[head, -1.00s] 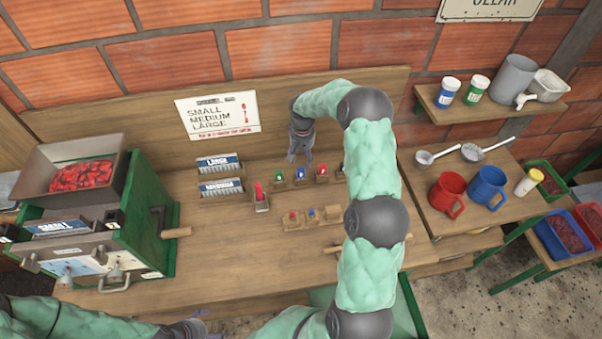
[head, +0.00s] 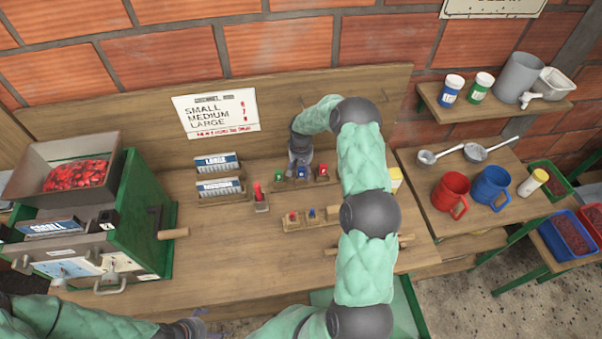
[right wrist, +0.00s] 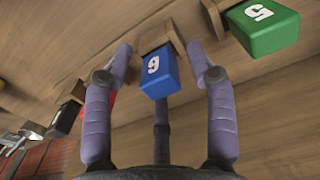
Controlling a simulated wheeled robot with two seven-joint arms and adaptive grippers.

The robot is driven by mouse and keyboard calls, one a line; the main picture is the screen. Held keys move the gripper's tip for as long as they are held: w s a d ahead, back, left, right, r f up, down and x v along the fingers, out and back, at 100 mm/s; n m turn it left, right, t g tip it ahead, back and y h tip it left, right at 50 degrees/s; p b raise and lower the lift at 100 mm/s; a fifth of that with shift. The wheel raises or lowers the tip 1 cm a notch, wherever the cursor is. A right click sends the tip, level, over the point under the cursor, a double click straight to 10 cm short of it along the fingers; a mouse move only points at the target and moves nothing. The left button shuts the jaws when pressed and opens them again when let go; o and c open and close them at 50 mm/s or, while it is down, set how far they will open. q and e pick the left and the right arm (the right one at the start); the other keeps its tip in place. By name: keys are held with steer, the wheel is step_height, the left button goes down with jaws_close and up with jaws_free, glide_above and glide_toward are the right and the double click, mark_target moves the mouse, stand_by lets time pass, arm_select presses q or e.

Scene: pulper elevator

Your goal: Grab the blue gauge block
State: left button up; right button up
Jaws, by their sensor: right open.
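The blue gauge block (head: 302,172) sits in a small wooden holder in the row at the back of the bench. In the right wrist view the blue block (right wrist: 160,73) shows a white digit and lies between the spread fingers. My right gripper (right wrist: 160,52) is open around it, with side fingers apart from the block. In the head view the right gripper (head: 300,162) hangs just over the block and partly hides it. My left gripper (head: 202,318) shows only slightly at the bottom edge, and its jaws cannot be made out.
A green block (head: 279,175) stands left of the blue one, and a red block (head: 323,170) stands right. A low wooden rack (head: 310,222) with small coloured pieces lies in front. A green machine (head: 130,215) stands at left.

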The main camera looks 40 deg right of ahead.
jaws_close()
steer(key=shift+r, duration=0.15)
